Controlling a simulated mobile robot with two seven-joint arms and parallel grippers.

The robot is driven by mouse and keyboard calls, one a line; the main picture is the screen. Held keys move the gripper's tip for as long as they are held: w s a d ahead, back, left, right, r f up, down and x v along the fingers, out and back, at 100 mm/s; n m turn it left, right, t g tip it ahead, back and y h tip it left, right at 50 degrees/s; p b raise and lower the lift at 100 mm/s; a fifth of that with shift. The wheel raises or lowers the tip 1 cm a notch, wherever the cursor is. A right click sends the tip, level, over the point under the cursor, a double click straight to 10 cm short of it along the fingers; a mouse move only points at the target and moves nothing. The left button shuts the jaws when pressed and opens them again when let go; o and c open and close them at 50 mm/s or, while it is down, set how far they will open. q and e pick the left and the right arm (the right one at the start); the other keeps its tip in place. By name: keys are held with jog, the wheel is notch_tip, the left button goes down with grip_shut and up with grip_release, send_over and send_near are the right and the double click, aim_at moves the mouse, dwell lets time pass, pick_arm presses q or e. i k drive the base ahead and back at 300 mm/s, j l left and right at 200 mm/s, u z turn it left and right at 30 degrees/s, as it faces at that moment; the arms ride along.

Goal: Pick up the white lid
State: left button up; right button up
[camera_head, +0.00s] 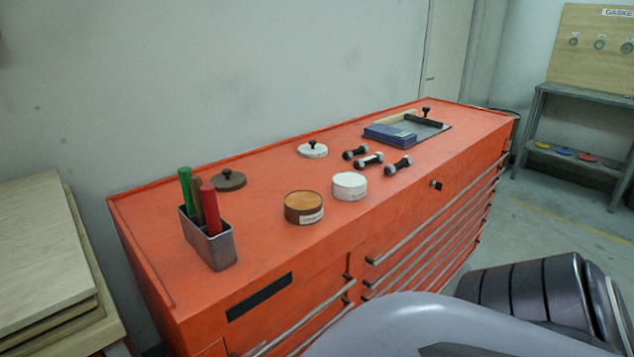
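The white lid (313,151) is a flat round disc with a small black knob on top. It lies on the orange cabinet top (265,245) near the back edge, apart from the other things. A white round container (349,187) stands in front of it and to the right. A dark brown lid (228,181) with a black knob lies to its left. Neither gripper shows in the head view. Only grey parts of my own body show at the bottom right.
An open brown tub (304,208) stands near the front. A metal holder (209,243) with red, brown and green sticks is at the left. The wall rises behind the cabinet.

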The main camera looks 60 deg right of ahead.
aim_at(312, 149)
jog(key=z, duration=1.95)
jog(key=k+l, duration=0.05)
